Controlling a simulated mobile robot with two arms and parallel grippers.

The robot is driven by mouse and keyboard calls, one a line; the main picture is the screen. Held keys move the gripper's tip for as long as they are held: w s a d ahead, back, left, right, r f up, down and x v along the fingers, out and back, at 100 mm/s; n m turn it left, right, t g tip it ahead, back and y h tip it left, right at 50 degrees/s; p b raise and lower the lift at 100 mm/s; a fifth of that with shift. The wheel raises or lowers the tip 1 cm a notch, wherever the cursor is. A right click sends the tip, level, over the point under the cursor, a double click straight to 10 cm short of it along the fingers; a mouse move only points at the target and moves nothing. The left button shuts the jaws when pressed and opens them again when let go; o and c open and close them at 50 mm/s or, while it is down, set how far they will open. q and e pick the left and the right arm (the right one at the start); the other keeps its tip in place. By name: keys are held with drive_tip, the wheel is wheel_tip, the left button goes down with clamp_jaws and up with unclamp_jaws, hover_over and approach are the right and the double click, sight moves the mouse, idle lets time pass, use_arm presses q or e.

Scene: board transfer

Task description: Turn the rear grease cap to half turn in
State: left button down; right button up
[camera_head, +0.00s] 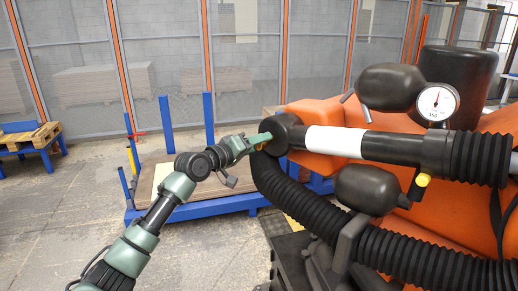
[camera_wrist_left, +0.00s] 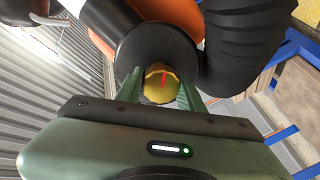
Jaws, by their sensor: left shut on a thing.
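A yellow grease cap (camera_wrist_left: 158,90) with a red mark sits at the end face of a black round housing (camera_wrist_left: 158,48) in the left wrist view. The red mark runs nearly upright in that picture. My left gripper (camera_wrist_left: 161,92) has a green finger on each side of the cap and is shut on it. In the head view my left gripper (camera_head: 262,141) reaches the left end of the black housing (camera_head: 287,133), and its fingers mostly hide the cap. My right gripper is not in view.
The housing belongs to a large orange robot arm (camera_head: 318,165) with a pressure gauge (camera_head: 437,103). A thick black corrugated hose (camera_head: 300,203) hangs below the housing. A blue rack with boards (camera_head: 190,190) stands behind. Open floor (camera_head: 60,210) lies at left.

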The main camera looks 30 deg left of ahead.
use_arm(q)
drive_tip(key=m, duration=0.1)
drive_tip(key=m+b, duration=0.1)
drive_tip(key=m, duration=0.1)
drive_tip(key=m+b, duration=0.1)
drive_tip(key=m, duration=0.1)
drive_tip(key=shift+f+y, duration=0.3)
drive_tip(key=shift+d+r+m+t+b, duration=0.1)
drive_tip(key=shift+m+t+b, duration=0.45)
drive_tip(key=shift+m, duration=1.65)
drive_tip(key=shift+g, duration=0.25)
drive_tip(key=c, duration=0.9)
unclamp_jaws()
drive_tip(key=shift+r, duration=0.15)
drive_tip(key=s+a+b, duration=0.1)
drive_tip(key=s+b, duration=0.2)
drive_tip(key=s, duration=0.4)
drive_tip(key=shift+s+a, duration=0.15)
drive_tip(key=shift+s, duration=0.25)
